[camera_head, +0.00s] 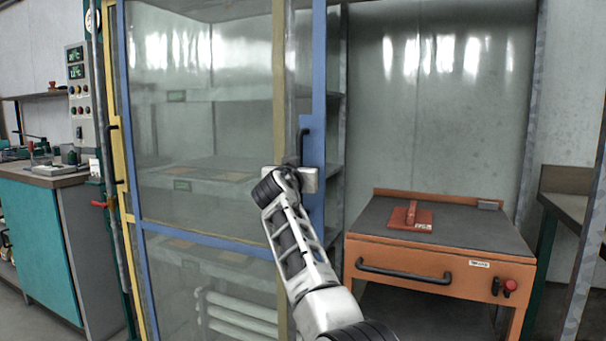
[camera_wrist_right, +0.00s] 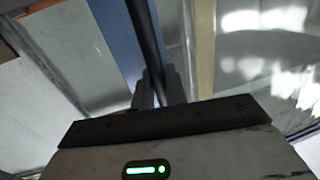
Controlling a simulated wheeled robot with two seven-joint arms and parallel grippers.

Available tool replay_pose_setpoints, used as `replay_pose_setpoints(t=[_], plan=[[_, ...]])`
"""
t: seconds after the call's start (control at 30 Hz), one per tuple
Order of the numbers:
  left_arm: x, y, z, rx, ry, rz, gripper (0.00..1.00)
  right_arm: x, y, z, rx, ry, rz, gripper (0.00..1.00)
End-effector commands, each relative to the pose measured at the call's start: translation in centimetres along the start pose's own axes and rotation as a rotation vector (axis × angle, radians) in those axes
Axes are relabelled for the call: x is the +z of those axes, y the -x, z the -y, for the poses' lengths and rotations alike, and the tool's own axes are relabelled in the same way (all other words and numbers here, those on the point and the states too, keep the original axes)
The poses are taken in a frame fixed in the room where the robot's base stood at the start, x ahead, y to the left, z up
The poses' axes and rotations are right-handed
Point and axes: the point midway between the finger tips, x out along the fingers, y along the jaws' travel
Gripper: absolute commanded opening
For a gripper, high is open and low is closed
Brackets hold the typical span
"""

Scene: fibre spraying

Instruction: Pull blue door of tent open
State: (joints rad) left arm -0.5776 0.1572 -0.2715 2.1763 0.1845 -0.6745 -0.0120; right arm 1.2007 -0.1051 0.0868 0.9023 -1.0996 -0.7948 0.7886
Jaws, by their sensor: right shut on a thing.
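The blue-framed door (camera_head: 319,63) of the tent has clear panels and stands in the middle left of the head view. Its black vertical handle (camera_head: 303,145) is on the right-hand blue upright. My right gripper (camera_head: 300,163) is at the lower part of this handle, with its fingers partly hidden by my wrist. In the right wrist view the gripper (camera_wrist_right: 160,92) is shut on the black handle (camera_wrist_right: 146,40), in front of the blue upright (camera_wrist_right: 116,40). My left gripper is not in view.
A yellow frame (camera_head: 115,100) with another black handle stands at the left of the door. An orange cart (camera_head: 440,253) with a dark top stands close on the right. A teal cabinet (camera_head: 40,235) and control panel (camera_head: 80,85) are at far left.

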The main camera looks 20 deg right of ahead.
Motion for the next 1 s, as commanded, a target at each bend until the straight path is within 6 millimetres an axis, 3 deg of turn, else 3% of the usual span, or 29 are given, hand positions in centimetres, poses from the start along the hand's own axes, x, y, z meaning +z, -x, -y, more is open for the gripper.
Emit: replay_pose_setpoints(t=[0.27,0.3,0.33,0.73,0.87,1.0], plan=[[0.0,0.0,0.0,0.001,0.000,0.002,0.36,-0.1,-0.1,-0.2,0.003,-0.001,-0.001,0.00],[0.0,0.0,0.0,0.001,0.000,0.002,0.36,-0.1,-0.1,-0.2,0.003,-0.001,-0.001,0.23],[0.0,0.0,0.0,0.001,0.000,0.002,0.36,-0.1,-0.1,-0.2,0.003,-0.001,-0.001,0.31],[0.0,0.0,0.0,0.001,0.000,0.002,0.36,0.0,0.4,0.0,0.000,0.000,-0.001,0.32],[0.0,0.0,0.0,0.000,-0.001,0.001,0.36,0.0,1.7,0.0,0.000,-0.002,-0.001,0.32],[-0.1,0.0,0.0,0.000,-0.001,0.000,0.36,0.0,4.3,0.1,-0.002,-0.003,-0.002,0.32]])
